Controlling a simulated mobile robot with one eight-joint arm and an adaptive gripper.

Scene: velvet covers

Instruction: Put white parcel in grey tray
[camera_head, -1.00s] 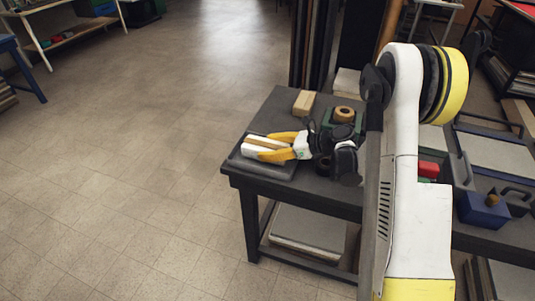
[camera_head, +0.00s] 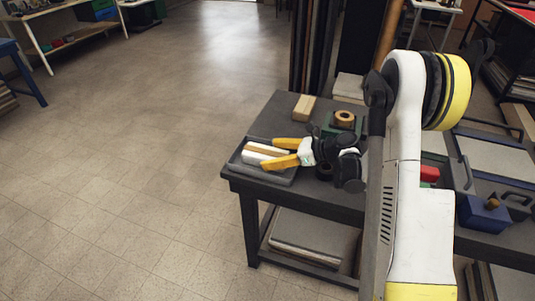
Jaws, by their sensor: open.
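The white parcel (camera_head: 262,159), with a tan band along its top, lies in the grey tray (camera_head: 235,164) near the left front corner of the dark table. My gripper (camera_head: 269,154) has yellow fingers and is open, with its fingertips at the right end of the parcel. One finger is on the far side and one on the near side. I cannot tell whether the fingers touch the parcel. The right part of the tray is partly hidden by my gripper.
A wooden block (camera_head: 304,107) and a tan roll (camera_head: 345,117) on a green thing stand behind my gripper. A blue box (camera_head: 484,212) and a red block (camera_head: 429,174) are to the right, past my arm. Open floor lies left of the table.

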